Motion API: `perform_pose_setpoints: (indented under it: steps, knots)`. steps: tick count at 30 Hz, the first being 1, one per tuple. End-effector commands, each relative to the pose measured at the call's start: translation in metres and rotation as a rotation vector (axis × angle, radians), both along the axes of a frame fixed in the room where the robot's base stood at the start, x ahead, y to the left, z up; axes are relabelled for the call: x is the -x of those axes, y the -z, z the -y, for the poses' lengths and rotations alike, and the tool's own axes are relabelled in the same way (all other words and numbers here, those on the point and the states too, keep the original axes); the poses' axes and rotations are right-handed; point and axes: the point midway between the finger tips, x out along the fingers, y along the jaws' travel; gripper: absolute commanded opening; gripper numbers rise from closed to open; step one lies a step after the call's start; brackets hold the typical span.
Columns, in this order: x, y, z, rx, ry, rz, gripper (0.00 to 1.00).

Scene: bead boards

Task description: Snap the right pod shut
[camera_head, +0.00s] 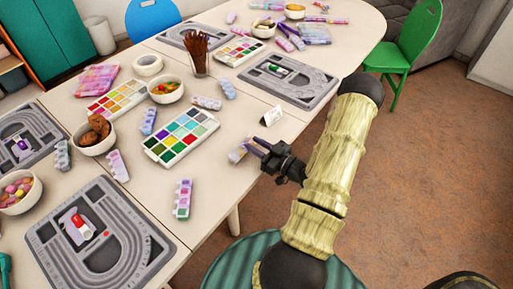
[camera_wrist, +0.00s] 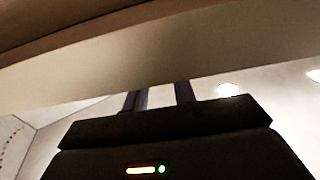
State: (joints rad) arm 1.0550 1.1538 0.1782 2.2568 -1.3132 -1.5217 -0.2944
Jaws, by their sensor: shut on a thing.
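A small lilac pod (camera_head: 238,154) is at the table's right edge, at my fingertips. My gripper (camera_head: 256,147) reaches it from the right and is shut on it, with the two fingers a little apart. The fingers also show in the wrist view (camera_wrist: 160,97), dark against a pale band; the pod cannot be made out there. Whether its lid is open or shut is too small to tell. Another pod (camera_head: 182,199), with coloured compartments, lies to the lower left, near the same edge.
The white table (camera_head: 215,158) also bears a large bead tray (camera_head: 180,138), grey bead boards (camera_head: 288,80), bowls (camera_head: 166,91) and more pods. A folded white card (camera_head: 271,116) stands just behind my gripper. Open floor (camera_head: 420,170) lies to the right.

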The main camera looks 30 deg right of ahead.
Motion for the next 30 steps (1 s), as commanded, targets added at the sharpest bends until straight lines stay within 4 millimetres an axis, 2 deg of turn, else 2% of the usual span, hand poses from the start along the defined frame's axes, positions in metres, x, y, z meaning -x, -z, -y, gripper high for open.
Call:
perform_pose_setpoints:
  steps: [11, 12, 13, 23, 26, 30]
  knots:
    - [0.000, 0.002, 0.000, -0.002, 0.000, -0.001, 0.04]
    - [0.000, 0.002, 0.000, -0.002, 0.000, -0.001, 0.30]
    - [0.000, 0.002, 0.000, -0.002, 0.000, -0.001, 0.34]
    - [0.002, 0.001, 0.001, -0.001, 0.000, 0.001, 0.34]
    - [0.008, 0.002, 0.004, 0.000, 0.002, 0.000, 0.34]
    - [0.026, 0.003, 0.011, -0.001, 0.004, 0.001, 0.34]
